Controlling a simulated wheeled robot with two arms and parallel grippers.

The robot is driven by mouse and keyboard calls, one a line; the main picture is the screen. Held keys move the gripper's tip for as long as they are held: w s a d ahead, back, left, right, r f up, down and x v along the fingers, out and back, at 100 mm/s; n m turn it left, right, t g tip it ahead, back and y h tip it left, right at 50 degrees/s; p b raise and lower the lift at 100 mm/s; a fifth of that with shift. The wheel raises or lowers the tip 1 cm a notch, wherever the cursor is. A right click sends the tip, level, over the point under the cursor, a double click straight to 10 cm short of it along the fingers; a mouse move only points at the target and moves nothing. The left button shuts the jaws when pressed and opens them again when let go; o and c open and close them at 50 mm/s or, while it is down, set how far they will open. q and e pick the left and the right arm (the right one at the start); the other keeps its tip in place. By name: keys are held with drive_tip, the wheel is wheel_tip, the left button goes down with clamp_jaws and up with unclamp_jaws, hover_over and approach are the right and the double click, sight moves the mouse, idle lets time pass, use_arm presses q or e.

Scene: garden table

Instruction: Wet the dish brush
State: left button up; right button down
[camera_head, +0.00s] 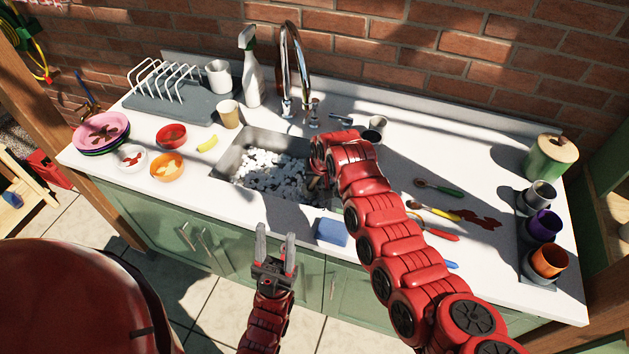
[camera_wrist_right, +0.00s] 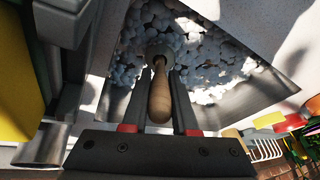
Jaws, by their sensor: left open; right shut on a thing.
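The sink (camera_head: 233,154) is set in the counter and holds a mass of white foam or bubbles (camera_head: 270,172). The tall chrome faucet (camera_head: 286,60) stands behind it. My right gripper (camera_wrist_right: 158,100) is shut on the wooden handle of the dish brush (camera_wrist_right: 159,92), over the sink. The brush's head points into the white foam, and its bristles are hidden. In the head view my right arm covers most of the brush. My left gripper (camera_head: 276,246) is open and empty in front of the counter's front edge, below the sink.
A blue sponge (camera_head: 331,231) lies at the counter's front edge, right of the sink. Bowls, plates and a yellow piece lie left, with a dish rack (camera_head: 165,88) behind. Cutlery and a dark red stain (camera_head: 480,218) lie right, near several cups (camera_head: 543,226) and a green canister (camera_head: 549,160).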

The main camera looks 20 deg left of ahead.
wheel_tip(320, 180, up, 14)
drive_tip(key=p, duration=0.1)
idle(0.5)
drive_tip(key=shift+p, duration=0.3)
idle(0.4)
